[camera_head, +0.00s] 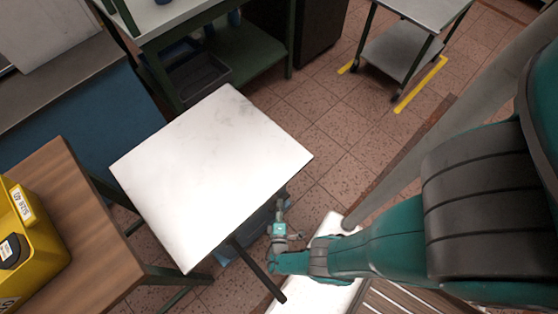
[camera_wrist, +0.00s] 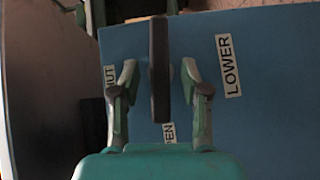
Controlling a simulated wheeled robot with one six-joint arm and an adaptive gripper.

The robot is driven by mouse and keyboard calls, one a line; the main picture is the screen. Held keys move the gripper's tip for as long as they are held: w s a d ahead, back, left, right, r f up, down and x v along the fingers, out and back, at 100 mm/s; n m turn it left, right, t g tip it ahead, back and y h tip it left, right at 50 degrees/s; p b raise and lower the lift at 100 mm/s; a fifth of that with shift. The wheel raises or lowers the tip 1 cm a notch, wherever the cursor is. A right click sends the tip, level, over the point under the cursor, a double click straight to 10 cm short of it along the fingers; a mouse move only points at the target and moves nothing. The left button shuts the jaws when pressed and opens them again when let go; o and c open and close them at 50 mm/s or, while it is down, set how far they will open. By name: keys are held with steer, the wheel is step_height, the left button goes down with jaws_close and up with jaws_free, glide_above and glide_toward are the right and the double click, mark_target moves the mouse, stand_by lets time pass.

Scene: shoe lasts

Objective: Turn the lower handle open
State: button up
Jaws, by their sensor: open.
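The lower handle (camera_wrist: 159,70) is a dark bar standing out from a blue panel (camera_wrist: 270,90) in the wrist view. A white label reading LOWER (camera_wrist: 229,65) is on the panel to its right. A partly hidden label ending in "UT" (camera_wrist: 110,75) is at its left, and one ending in "EN" (camera_wrist: 169,132) is below it. My gripper (camera_wrist: 159,82) is open, with one finger on each side of the handle. Gaps show between the bar and both fingers. In the head view my gripper (camera_head: 279,232) is beside the white-topped table, and the handle cannot be made out there.
The white-topped table (camera_head: 210,170) is left of my arm. A wooden table (camera_head: 75,220) with a yellow box (camera_head: 35,245) stands at the left. A grey trolley (camera_head: 400,55) is at the back right. Tiled floor (camera_head: 330,130) is free between them.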

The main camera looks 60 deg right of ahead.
steer(key=f+v, duration=0.1)
steer(key=v, duration=0.9)
steer(key=shift+r, duration=0.45)
steer(key=shift+a, duration=0.1)
